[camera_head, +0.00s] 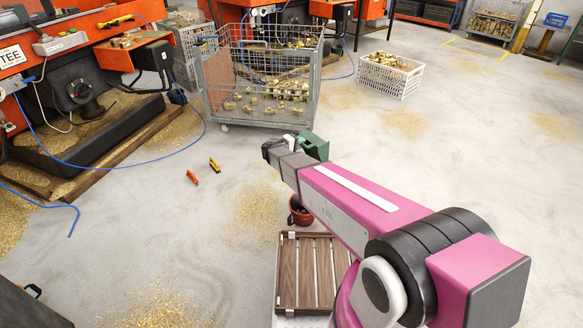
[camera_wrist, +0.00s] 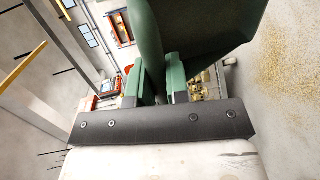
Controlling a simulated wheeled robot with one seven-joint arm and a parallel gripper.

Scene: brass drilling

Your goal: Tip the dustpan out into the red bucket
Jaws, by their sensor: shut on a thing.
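The green dustpan (camera_head: 315,147) is at the end of my arm, raised above the floor in the head view. In the wrist view its handle (camera_wrist: 146,38) is between the fingers of my gripper (camera_wrist: 154,88), which is shut on it. The broad green pan (camera_wrist: 212,38) fills the upper right there. The inside of the pan is hidden, so I cannot tell what it holds. The red bucket (camera_head: 300,213) is below my arm in the head view, partly covered by it. The dustpan is beyond the bucket, not over it. The bucket's contents cannot be made out.
A wire cage cart (camera_head: 262,95) with brass parts stands ahead. A white crate (camera_head: 390,76) of brass parts is behind it to the right. Red (camera_head: 192,178) and yellow (camera_head: 214,165) small items lie on the floor. Brass shavings (camera_head: 262,208) are scattered about. The right floor is open.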

